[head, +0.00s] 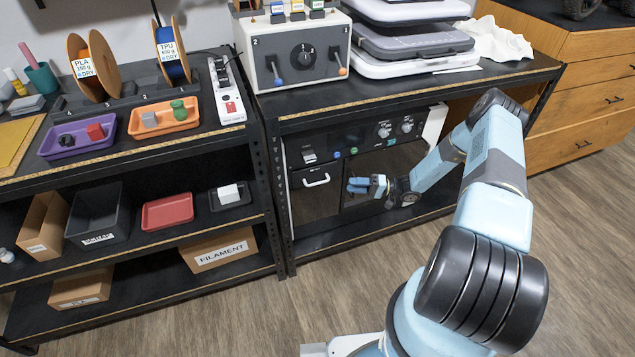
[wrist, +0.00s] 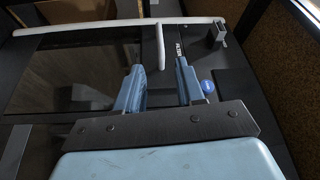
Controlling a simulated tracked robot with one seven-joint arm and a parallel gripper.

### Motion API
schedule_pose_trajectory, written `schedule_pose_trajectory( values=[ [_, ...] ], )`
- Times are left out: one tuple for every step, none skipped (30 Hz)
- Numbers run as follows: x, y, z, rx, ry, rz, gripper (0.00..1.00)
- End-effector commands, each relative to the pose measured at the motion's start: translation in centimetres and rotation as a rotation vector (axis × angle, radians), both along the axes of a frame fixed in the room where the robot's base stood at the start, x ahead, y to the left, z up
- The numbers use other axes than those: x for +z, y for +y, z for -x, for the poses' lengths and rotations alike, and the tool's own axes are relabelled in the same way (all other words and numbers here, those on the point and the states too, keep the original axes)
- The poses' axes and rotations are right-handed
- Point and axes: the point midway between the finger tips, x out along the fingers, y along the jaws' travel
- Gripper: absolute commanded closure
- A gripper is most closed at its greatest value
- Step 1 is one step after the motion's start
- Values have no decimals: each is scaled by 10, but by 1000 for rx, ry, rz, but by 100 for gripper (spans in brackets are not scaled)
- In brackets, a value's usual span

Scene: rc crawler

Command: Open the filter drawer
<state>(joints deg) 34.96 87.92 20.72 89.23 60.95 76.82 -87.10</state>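The filter drawer (head: 317,197) is a dark front at the left of the machine on the middle rack's shelf. It looks shut. Its white bar handle (head: 316,180) is near the drawer's top. In the wrist view the handle (wrist: 160,45) appears upright, with a FILTER label (wrist: 179,49) beside it. My gripper (head: 350,185) is open and empty, to the right of the handle and pointing left. In the wrist view the handle lies ahead, in line with the gap between my fingertips (wrist: 160,66). I see no contact.
The rack's black tabletop (head: 420,88) overhangs the machine. The floor (head: 230,315) in front is clear.

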Motion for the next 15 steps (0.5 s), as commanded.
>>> schedule_pose_trajectory(
  values=[
    [-3,2,0,-4,0,-6,62],
    [-3,3,0,-5,-1,-7,62],
    [-3,5,0,-5,-2,-8,62],
    [-3,7,0,-5,-2,-8,62],
    [-3,10,0,-4,-2,-9,62],
    [-2,14,-1,-3,-1,-9,62],
    [-2,18,-1,-1,-1,-9,62],
    [-2,23,-2,0,-1,-9,62],
    [-1,29,-2,2,-1,-9,62],
    [-1,34,-3,2,-1,-8,62],
    [-1,39,-3,1,-2,-7,62],
    [0,46,-4,2,-2,-7,62],
    [0,51,-5,2,-1,-7,62],
    [1,56,-5,2,-1,-7,62],
    [1,63,-6,1,0,-8,62]
  ],
)
